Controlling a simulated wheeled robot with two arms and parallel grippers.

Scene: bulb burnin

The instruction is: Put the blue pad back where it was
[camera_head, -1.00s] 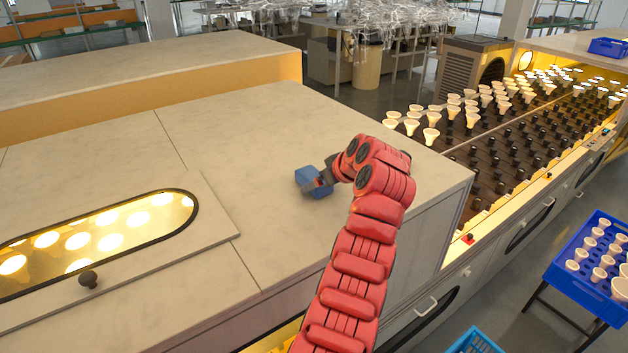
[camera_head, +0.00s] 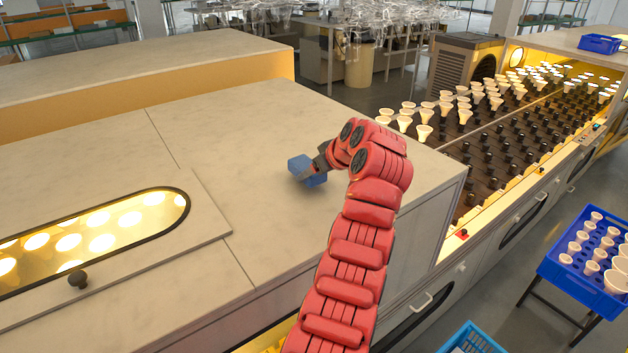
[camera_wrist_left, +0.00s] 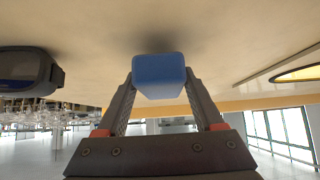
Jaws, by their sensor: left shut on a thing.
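The blue pad (camera_head: 307,170) is a small blue block over the pale countertop (camera_head: 235,130), near the middle of the head view. My left gripper (camera_head: 314,168), on the red arm, is shut on it from the right. In the left wrist view the pad (camera_wrist_left: 159,76) sits between both fingertips (camera_wrist_left: 159,82), with a dark shadow on the countertop close behind it. The pad looks tilted in the head view. I cannot tell whether it touches the countertop. My right gripper is in neither view.
An oval lit window (camera_head: 100,240) with a black knob (camera_head: 78,281) lies at the left. A rack of bulbs and dark sockets (camera_head: 500,140) is beyond the countertop's right edge. A blue crate of bulbs (camera_head: 575,278) stands at the far right.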

